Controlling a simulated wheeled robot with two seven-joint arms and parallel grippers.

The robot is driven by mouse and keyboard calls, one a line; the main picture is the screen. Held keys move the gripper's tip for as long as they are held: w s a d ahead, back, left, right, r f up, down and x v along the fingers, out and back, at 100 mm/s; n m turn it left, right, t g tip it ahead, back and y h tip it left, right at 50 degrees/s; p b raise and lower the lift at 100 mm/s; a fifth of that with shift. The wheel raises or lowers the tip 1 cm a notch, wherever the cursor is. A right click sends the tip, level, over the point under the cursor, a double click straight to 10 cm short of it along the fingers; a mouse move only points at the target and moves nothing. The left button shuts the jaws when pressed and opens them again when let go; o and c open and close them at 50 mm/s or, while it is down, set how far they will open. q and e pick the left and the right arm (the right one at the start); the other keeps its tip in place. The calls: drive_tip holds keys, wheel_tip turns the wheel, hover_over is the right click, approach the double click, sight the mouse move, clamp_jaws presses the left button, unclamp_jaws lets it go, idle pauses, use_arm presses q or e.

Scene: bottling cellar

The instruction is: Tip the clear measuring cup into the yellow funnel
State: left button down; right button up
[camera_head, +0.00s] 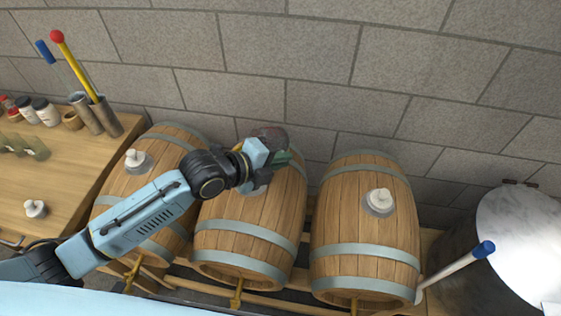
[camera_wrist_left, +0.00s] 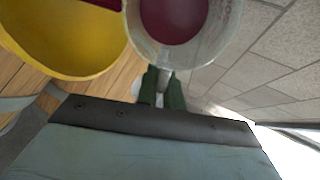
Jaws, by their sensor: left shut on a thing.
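The clear measuring cup (camera_wrist_left: 222,42) has dark red liquid in it. In the left wrist view it is at the top middle, its handle between the green fingers of my left gripper (camera_wrist_left: 162,88). The gripper is shut on it. The wide yellow funnel (camera_wrist_left: 62,62) is to the left, with the cup's rim close beside it. A dark red patch shows at the funnel's top edge; I cannot tell whether it is flowing. In the head view my left gripper (camera_head: 280,160) and the cup (camera_head: 270,136) are above the middle barrel; my gripper largely hides the funnel. My right gripper is out of view.
Barrels stand left, middle (camera_head: 248,215) and right (camera_head: 365,235), the outer two with white bungs on top. A wooden table (camera_head: 75,165) with jars and tools is on the left. A metal drum (camera_head: 520,235) is on the right. A stone wall is behind.

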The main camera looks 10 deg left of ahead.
use_arm(q)
drive_tip(key=shift+s+a+r+t+h+b, duration=0.2)
drive_tip(key=shift+t+h+b, duration=0.35)
drive_tip(key=shift+b, duration=0.85)
drive_tip(key=shift+s+a+r+t+h+b, duration=0.15)
drive_tip(key=shift+t+h+b, duration=0.4)
drive_tip(key=shift+b, duration=0.8)
drive_tip(key=shift+s+a+r+t+h+b, duration=0.25)
drive_tip(key=shift+t+h+b, duration=0.45)
drive_tip(key=shift+b, duration=1.05)
drive_tip(key=shift+s+a+r+t+h+b, duration=0.15)
drive_tip(key=shift+t+h+b, duration=0.55)
drive_tip(key=shift+b, duration=1.05)
drive_tip(key=shift+r, duration=0.1)
wheel_tip(320, 180, up, 5)
drive_tip(key=g+y+p, duration=1.3)
drive_tip(key=p, duration=0.7)
drive_tip(key=shift+g+y, duration=0.4)
